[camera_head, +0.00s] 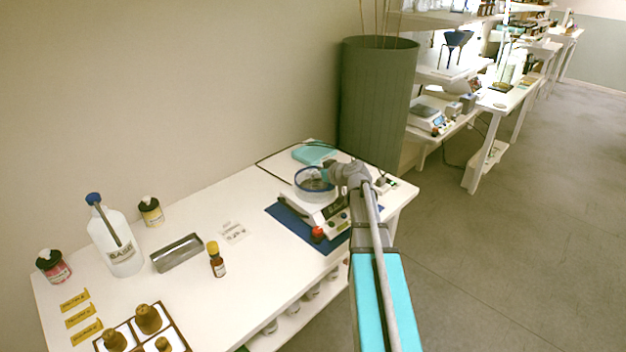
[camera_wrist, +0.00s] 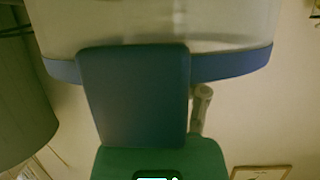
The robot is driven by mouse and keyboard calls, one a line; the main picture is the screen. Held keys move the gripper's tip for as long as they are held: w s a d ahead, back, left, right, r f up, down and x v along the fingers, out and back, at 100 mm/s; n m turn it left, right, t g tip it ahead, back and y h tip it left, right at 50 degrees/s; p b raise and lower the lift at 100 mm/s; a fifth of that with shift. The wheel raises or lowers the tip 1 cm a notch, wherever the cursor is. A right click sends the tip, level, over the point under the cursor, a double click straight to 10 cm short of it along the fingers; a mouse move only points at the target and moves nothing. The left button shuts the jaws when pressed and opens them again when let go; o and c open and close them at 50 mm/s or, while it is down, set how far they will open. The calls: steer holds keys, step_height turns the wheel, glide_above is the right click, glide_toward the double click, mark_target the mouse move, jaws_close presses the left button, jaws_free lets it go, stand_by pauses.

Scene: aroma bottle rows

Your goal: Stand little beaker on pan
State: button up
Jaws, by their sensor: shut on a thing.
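The little beaker (camera_head: 313,190) appears to be the clear glass vessel with a blue rim, upright above the balance. My gripper (camera_head: 330,174) reaches in from the right and is shut on it at the rim. In the wrist view, the glass (camera_wrist: 225,28) and its blue band fill the top, with one dark finger pad (camera_wrist: 135,95) in front. The balance (camera_head: 325,216) stands on a blue mat (camera_head: 283,216). Its pan is mostly hidden under the glass, and I cannot tell whether the glass touches it.
A teal object (camera_head: 313,153) lies behind the balance. To the left are a metal tray (camera_head: 177,253), an amber bottle (camera_head: 217,266) and a white BASE bottle (camera_head: 118,246). A tall green bin (camera_head: 375,105) stands behind the table. A cable runs along the table's back.

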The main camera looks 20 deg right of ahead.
steer(key=shift+s+f+b, duration=0.25)
steer(key=shift+f+b, duration=0.35)
steer(key=shift+b, duration=0.05)
steer(key=o, duration=1)
steer(key=shift+s+a, duration=0.1)
steer(key=shift+r, duration=0.15)
steer(key=shift+w+r+p, duration=0.25)
steer(key=shift+p, duration=0.4)
steer(key=p+v, duration=0.4)
steer(key=v, duration=0.8)
steer(key=shift+r+p, duration=0.1)
steer(key=shift+p, duration=0.2)
